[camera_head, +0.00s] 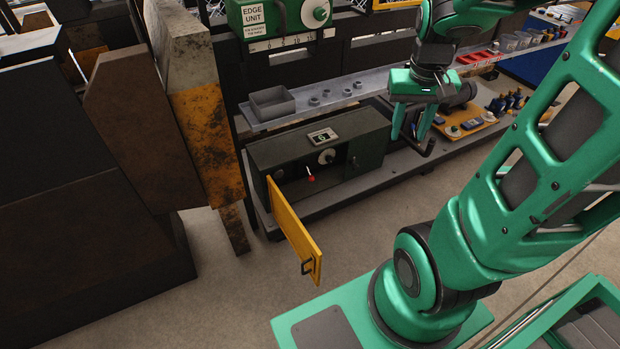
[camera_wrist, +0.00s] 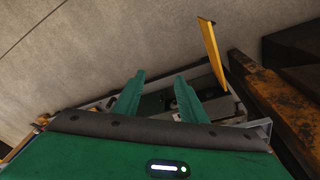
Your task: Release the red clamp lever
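The red clamp lever seems to be the small red knob (camera_head: 311,179) inside the dark green box (camera_head: 373,133), in the head view. The box's yellow door (camera_head: 292,228) stands swung open toward me. My gripper (camera_head: 411,132) is at the right of the box, above and apart from the red knob. Its two fingers are spread with nothing between them. The wrist view also shows the spread fingers (camera_wrist: 161,88), with the yellow door (camera_wrist: 211,52) beyond. I cannot make out the red knob there.
A grey shelf (camera_head: 365,92) with a small grey bin (camera_head: 272,103) runs above the box. A rusty yellow post (camera_head: 205,125) stands left of it. A black bent handle (camera_head: 428,149) shows close to my fingers. The floor (camera_head: 225,295) in front is clear.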

